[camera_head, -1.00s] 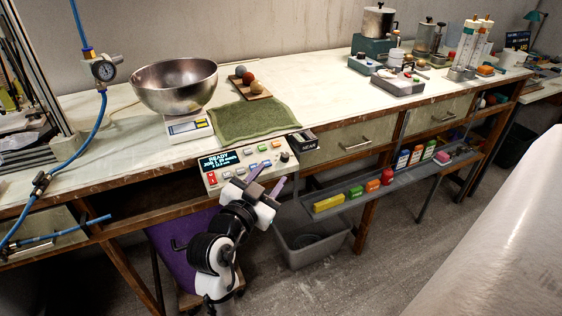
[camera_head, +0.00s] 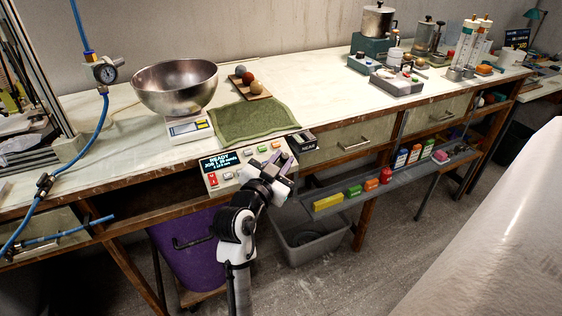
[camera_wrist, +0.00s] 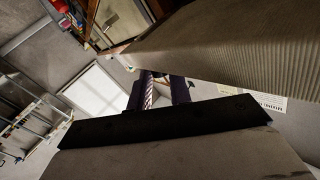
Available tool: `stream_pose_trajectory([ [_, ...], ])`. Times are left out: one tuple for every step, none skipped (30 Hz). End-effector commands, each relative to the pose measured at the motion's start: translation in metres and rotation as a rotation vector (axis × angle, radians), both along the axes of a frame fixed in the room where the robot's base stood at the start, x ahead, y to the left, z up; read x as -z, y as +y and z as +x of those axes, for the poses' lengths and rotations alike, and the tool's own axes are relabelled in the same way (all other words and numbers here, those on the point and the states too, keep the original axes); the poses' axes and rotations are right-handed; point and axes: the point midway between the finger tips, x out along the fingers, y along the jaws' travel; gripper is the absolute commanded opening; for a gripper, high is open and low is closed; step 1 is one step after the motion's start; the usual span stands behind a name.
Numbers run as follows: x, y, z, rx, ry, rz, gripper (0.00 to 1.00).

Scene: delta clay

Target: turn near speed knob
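A light control panel (camera_head: 228,186) with a dark display and several coloured buttons sits at the bench's front edge. Its round dark knob, at the right end in the earlier view, is now hidden behind my gripper. My gripper (camera_head: 279,162) is over the panel's right end, its fingers upward and apart. In the wrist view, the two dark purple fingers (camera_wrist: 164,88) stand apart with a gap between them, and no knob can be made out there. Contact with the knob cannot be told. No label naming a speed knob is readable.
A steel bowl on a scale (camera_head: 188,130) and a green cloth (camera_head: 254,118) lie behind the panel. A small dark box (camera_head: 303,141) is close on the right. A grey rail of coloured boxes (camera_head: 347,200) hangs below right. Devices (camera_head: 398,84) stand at the back right.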

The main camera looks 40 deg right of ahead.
Motion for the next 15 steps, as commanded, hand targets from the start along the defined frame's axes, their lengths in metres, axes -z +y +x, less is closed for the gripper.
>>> stream_pose_trajectory([
  [-0.0001, 0.0003, 0.0001, 0.0, 0.0, 0.0, 0.08],
  [-0.0001, 0.0003, 0.0001, 0.0, 0.0, 0.0, 0.04],
  [0.0, 0.0003, 0.0001, 0.0, 0.0, 0.0, 0.0],
  [-0.0001, 0.0003, 0.0001, -0.001, 0.0, 0.0, 0.0],
  [-0.0001, 0.0003, 0.0001, -0.001, 0.0, 0.0, 0.0],
  [0.0, 0.0002, 0.0, -0.002, 0.0, -0.001, 0.0],
  [-0.0001, 0.0003, -0.0001, -0.003, 0.0, -0.001, 0.0],
  [-0.0002, 0.0002, -0.0002, -0.005, 0.0, -0.002, 0.0],
  [-0.0003, 0.0001, -0.0005, -0.01, 0.001, -0.003, 0.0],
  [-0.0003, 0.0, -0.0007, -0.014, 0.001, -0.003, 0.0],
  [-0.0004, -0.0001, -0.0008, -0.02, 0.001, -0.004, 0.0],
  [-0.0007, -0.0002, -0.0012, -0.029, 0.003, -0.009, 0.0],
  [-0.0009, -0.0004, -0.0014, -0.038, 0.003, -0.012, 0.0],
  [-0.0008, -0.0006, -0.0017, -0.047, 0.004, -0.013, 0.0],
  [-0.0007, -0.0009, -0.0023, -0.062, 0.005, -0.018, 0.0],
])
